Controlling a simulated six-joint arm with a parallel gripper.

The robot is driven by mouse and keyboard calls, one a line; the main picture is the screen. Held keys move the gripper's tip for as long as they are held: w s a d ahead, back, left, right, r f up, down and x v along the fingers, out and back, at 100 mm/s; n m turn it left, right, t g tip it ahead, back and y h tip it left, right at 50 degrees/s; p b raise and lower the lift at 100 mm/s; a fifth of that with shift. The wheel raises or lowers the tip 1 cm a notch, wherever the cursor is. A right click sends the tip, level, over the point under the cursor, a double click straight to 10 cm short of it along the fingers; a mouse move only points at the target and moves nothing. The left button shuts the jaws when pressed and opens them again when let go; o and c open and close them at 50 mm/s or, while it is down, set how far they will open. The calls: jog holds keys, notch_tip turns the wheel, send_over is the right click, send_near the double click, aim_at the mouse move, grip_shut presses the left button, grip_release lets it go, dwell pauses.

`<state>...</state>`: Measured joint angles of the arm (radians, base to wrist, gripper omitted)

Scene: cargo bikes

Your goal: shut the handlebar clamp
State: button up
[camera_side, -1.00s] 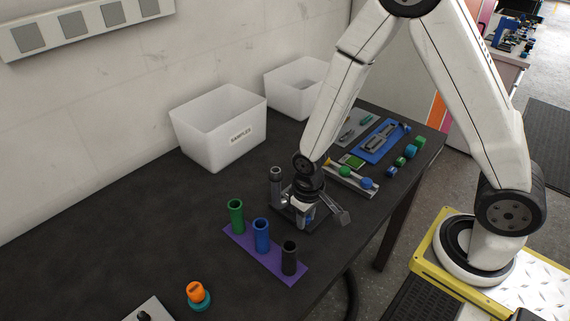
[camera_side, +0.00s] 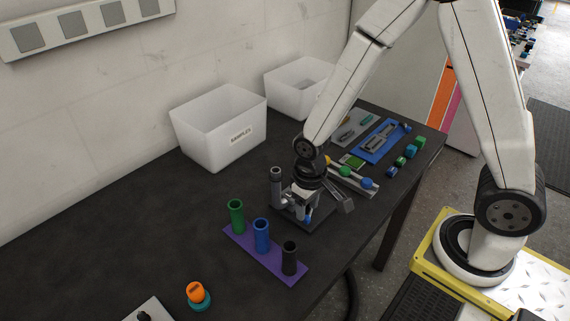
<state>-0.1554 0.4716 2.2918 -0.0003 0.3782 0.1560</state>
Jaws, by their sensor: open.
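The handlebar clamp is a small grey assembly on a dark base plate (camera_side: 318,226) near the table's front edge. A grey upright post (camera_side: 276,187) stands at its left side. A grey lever with a block-like end (camera_side: 345,204) sticks out to the right, tilted. My gripper (camera_side: 302,211) points down over the middle of the assembly, right of the post, with its jaws open. A small blue patch shows low beside the jaws. The gripper hides much of the clamp, and I cannot tell whether a jaw touches the lever.
A purple rack (camera_side: 244,246) with green, blue and black tubes stands just in front. A rail with coloured knobs (camera_side: 352,177) and a blue tray (camera_side: 382,142) lie behind to the right. White bins (camera_side: 218,127) stand by the wall.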

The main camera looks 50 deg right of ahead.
aim_at(307, 216)
jog(key=shift+r, duration=0.35)
jog(key=shift+r, duration=0.1)
jog(key=shift+r, duration=1.4)
jog(key=s+d+r+t, duration=0.2)
jog(key=s+d+r, duration=0.1)
jog(key=d+r, duration=0.2)
jog(key=shift+s+r+t, duration=0.15)
jog(key=shift+s+t, duration=0.15)
jog(key=shift+s, duration=0.1)
